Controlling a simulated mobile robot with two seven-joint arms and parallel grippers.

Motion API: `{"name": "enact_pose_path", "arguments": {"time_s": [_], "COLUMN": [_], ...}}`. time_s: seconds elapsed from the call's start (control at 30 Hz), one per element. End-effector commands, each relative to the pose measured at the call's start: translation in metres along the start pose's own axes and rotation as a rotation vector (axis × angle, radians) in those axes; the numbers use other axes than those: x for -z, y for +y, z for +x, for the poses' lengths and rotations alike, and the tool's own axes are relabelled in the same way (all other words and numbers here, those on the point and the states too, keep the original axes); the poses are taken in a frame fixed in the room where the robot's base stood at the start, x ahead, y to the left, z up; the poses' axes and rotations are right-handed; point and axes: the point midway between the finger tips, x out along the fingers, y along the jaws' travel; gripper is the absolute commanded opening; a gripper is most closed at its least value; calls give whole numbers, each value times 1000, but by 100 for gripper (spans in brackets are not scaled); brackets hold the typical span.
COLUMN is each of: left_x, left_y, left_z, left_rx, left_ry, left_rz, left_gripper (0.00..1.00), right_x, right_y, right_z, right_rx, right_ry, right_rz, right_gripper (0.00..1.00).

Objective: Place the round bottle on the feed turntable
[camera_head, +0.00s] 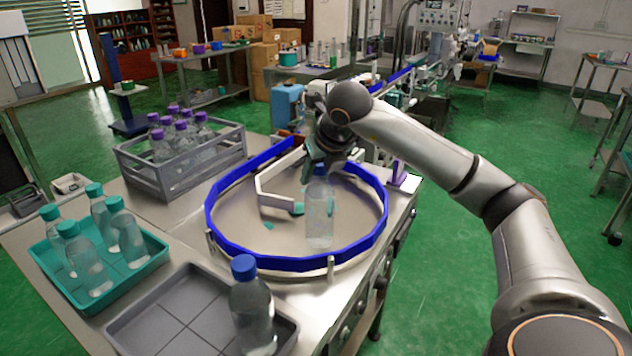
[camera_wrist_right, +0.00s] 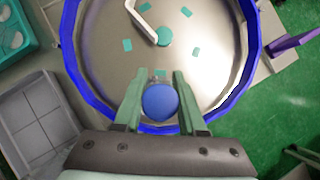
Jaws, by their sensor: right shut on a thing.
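The round bottle (camera_head: 319,216) is clear with a blue cap and stands upright over the feed turntable (camera_head: 237,230), inside its blue rail. My right gripper (camera_head: 320,168) is shut on it at the cap. In the right wrist view the blue cap (camera_wrist_right: 160,102) sits between the two green fingers (camera_wrist_right: 160,88), with the turntable's metal disc (camera_wrist_right: 200,68) around and beyond it. I cannot tell whether the bottle's base touches the disc. My left gripper is not in view.
A second blue-capped bottle (camera_head: 252,305) stands on the grey tray (camera_head: 180,318) at the front. A teal tray (camera_head: 150,268) holds several teal-capped bottles. A grey crate (camera_head: 185,178) holds purple-capped bottles. A white guide (camera_head: 275,183) reaches over the disc.

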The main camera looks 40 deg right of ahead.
Motion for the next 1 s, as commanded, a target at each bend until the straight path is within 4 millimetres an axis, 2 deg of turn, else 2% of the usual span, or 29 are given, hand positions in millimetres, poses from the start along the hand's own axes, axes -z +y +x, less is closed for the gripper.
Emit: {"name": "enact_pose_path", "arguments": {"time_s": [0.13, 0.53, 0.57, 0.8, 1.0], "left_x": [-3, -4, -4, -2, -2], "left_y": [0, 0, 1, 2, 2], "left_z": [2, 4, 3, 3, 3], "left_rx": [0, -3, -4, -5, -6], "left_ry": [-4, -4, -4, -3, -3], "left_rz": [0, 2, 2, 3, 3], "left_gripper": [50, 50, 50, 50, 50], "right_x": [8, 11, 12, 11, 11], "right_y": [0, 0, 0, 0, 1], "right_z": [12, 16, 17, 16, 16], "right_rx": [0, -2, -1, -1, -1], "right_ry": [-3, -4, 0, 0, 0], "right_rz": [1, 1, 0, 0, 0], "right_gripper": [0, 0, 42, 69, 70]}}
